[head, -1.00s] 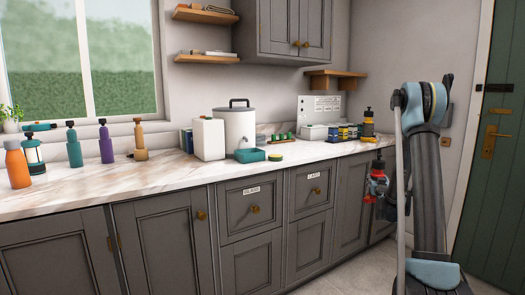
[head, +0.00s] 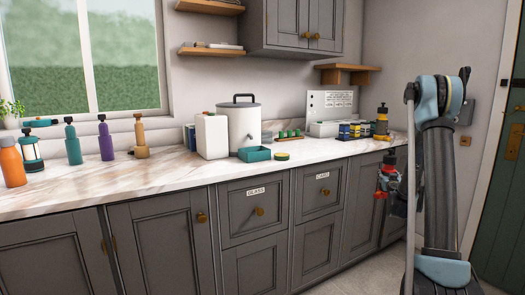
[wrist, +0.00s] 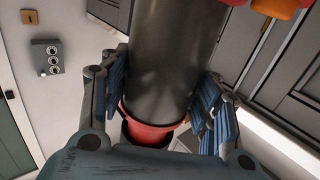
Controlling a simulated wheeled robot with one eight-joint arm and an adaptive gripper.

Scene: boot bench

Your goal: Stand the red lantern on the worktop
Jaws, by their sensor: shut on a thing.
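The red lantern (head: 385,180) has a dark top and hangs in front of the grey cabinets, below the worktop's edge, in the head view. My gripper (wrist: 160,110) is shut on it; the blue finger pads lie on both sides of a dark cylinder with a red ring in the wrist view. Much of the lantern is hidden by my gripper and arm in the head view. The marbled worktop (head: 110,190) runs along the wall under the window, to the left of and above the lantern.
A yellow and black lantern-like item (head: 382,122) stands at the worktop's right end. Small tins (head: 355,130), a teal tray (head: 254,154) and a white canister (head: 243,125) stand further left. Several bottles (head: 105,140) stand near the window. The front left of the worktop is bare.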

